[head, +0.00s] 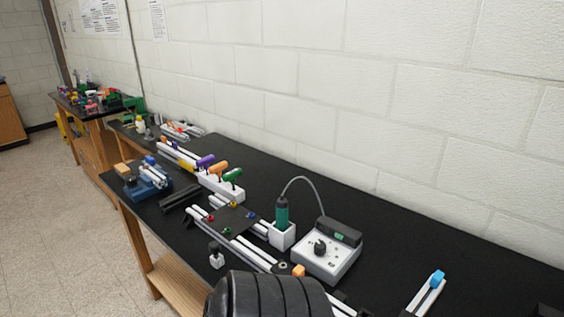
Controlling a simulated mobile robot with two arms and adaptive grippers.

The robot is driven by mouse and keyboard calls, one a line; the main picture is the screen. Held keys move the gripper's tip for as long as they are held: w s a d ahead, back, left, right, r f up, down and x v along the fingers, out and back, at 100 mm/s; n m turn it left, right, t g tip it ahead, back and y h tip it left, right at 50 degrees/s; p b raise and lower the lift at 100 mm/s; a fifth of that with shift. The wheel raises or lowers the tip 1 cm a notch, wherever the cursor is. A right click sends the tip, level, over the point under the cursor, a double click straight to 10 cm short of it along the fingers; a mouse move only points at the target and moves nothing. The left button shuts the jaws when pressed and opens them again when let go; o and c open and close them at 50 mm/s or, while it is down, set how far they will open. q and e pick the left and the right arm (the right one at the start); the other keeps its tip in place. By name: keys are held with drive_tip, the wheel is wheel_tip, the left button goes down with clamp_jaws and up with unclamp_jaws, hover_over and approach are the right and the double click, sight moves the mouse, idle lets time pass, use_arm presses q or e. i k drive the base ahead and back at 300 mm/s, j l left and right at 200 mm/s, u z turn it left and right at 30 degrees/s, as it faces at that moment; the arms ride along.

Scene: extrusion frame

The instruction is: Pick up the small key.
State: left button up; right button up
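A white holder block (228,191) stands on the black bench, left of the picture's middle. Three T-shaped handles rise from it: purple (205,161), orange (219,167) and green (233,174). They look like hex keys, but their shafts are mostly hidden and I cannot tell which is the small one. Neither of my grippers shows in the head view. A black ribbed part, probably of my own arm, covers the bottom middle.
A green screwdriver in a white stand (282,236) is wired to a grey control box (326,252). White rails lie before them, with a dark plate (230,219). A blue vise (149,182) is at left.

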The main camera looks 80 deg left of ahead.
sight(204, 161)
drive_tip(key=u, duration=3.15)
drive_tip(key=i+j+z, duration=0.1)
drive_tip(key=z, duration=0.65)
drive_tip(key=i+j+z, duration=0.2)
drive_tip(key=j+z, duration=0.3)
drive_tip(key=j, duration=0.5)
drive_tip(key=j+z, duration=0.5)
drive_tip(key=j, duration=0.5)
